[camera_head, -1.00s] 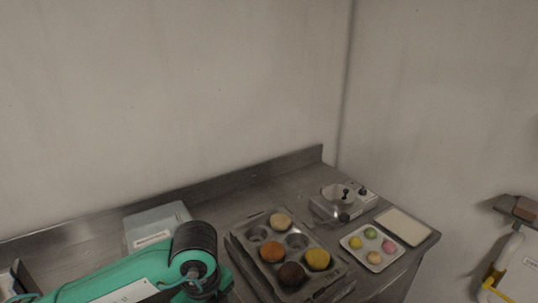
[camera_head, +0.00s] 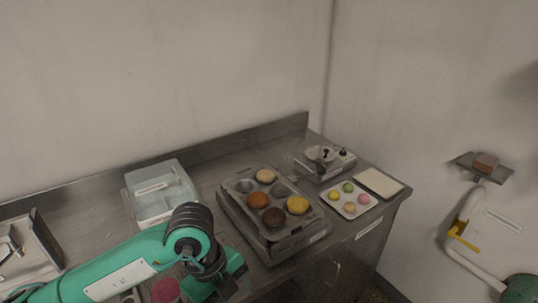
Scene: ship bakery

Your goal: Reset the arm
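My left arm, green with a dark ribbed joint, comes in from the lower left over the front of the steel counter. Its elbow-like bend stands in front of the muffin tray, and its further links run out at the bottom edge. The fingers of my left gripper do not show. My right gripper does not show either. A dark green part at the lower right corner is too cut off to identify.
A muffin tray (camera_head: 232,192) holds several cakes. Right of it are a metal device (camera_head: 322,158), a macaron plate (camera_head: 347,212) and a white board (camera_head: 380,182). A clear lidded box (camera_head: 150,209) stands left. A plate with a brown block (camera_head: 486,164) is at the right wall.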

